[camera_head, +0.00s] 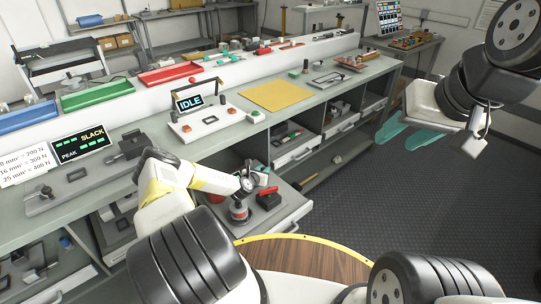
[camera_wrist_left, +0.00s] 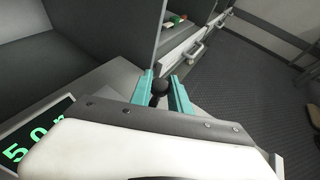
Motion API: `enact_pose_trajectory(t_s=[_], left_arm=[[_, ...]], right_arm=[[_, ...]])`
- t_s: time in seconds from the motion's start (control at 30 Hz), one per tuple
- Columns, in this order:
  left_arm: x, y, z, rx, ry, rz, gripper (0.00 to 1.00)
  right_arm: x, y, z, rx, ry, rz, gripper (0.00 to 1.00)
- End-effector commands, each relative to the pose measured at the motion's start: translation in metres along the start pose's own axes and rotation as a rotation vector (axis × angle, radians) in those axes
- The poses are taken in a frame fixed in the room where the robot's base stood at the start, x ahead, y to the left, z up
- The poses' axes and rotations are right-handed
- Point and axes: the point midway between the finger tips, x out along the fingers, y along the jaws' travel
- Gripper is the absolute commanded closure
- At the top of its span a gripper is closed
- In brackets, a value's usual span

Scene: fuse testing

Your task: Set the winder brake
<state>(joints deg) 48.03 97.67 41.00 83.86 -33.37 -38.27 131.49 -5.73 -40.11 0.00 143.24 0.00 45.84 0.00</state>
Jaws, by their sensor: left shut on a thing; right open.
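In the left wrist view, the two teal fingers of my left gripper (camera_wrist_left: 162,92) are shut on a small black ball knob (camera_wrist_left: 160,87), which shows between them. What the knob is fixed to is hidden by the gripper body. In the head view my left arm reaches down to the pulled-out lower shelf under the bench, where a grey and red round device (camera_head: 239,212) and a red block (camera_head: 268,198) stand. I cannot tell which part there is the winder brake. My right gripper (camera_head: 408,132) is open and empty, away from the bench at the right.
A dark display with green digits (camera_wrist_left: 35,135) sits close to my left gripper. On the bench are the IDLE panel (camera_head: 190,101), the SLACK/PEAK display (camera_head: 82,142) and a yellow mat (camera_head: 275,96). Open drawers (camera_head: 293,150) line the bench front. The floor at right is clear.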

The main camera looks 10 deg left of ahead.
Motion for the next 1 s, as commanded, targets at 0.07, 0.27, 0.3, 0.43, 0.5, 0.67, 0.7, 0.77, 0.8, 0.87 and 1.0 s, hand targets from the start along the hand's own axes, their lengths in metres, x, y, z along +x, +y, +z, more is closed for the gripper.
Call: enact_pose_trajectory(t_s=[0.07, 0.27, 0.3, 0.43, 0.5, 0.67, 0.7, 0.77, 0.8, 0.87, 1.0], left_arm=[[-0.001, 0.001, -0.001, 0.014, -0.001, -0.041, 1.0], [-0.004, -0.006, -0.003, 0.065, -0.003, -0.176, 1.0], [-0.005, -0.008, -0.004, 0.075, -0.003, -0.205, 1.0], [-0.007, -0.013, -0.004, 0.114, -0.004, -0.3, 1.0], [-0.009, -0.016, -0.004, 0.139, -0.003, -0.352, 1.0], [-0.013, -0.021, -0.005, 0.196, 0.0, -0.473, 1.0], [-0.014, -0.022, -0.005, 0.211, 0.001, -0.505, 1.0], [-0.016, -0.024, -0.006, 0.231, 0.002, -0.55, 1.0], [-0.017, -0.025, -0.006, 0.243, 0.002, -0.58, 1.0], [-0.019, -0.027, -0.007, 0.263, 0.002, -0.621, 1.0], [-0.023, -0.03, -0.009, 0.298, 0.002, -0.705, 1.0]], right_arm=[[0.0, 0.0, 0.0, 0.0, 0.0, 0.0, 0.56], [0.0, 0.0, 0.0, 0.0, 0.0, 0.0, 0.56], [0.0, 0.0, 0.0, 0.0, 0.0, 0.0, 0.56], [0.0, 0.0, 0.0, 0.0, 0.0, 0.0, 0.56], [0.0, 0.0, 0.0, 0.0, 0.0, 0.0, 0.56], [0.0, 0.0, 0.0, 0.0, 0.0, 0.0, 0.56], [0.0, 0.0, 0.0, 0.0, 0.0, 0.0, 0.56], [0.0, 0.0, 0.0, 0.0, 0.0, 0.0, 0.56], [0.0, 0.0, 0.0, 0.0, 0.0, 0.0, 0.56], [0.0, 0.0, 0.0, 0.0, 0.0, 0.0, 0.56], [0.0, 0.0, 0.0, 0.0, 0.0, 0.0, 0.56]])
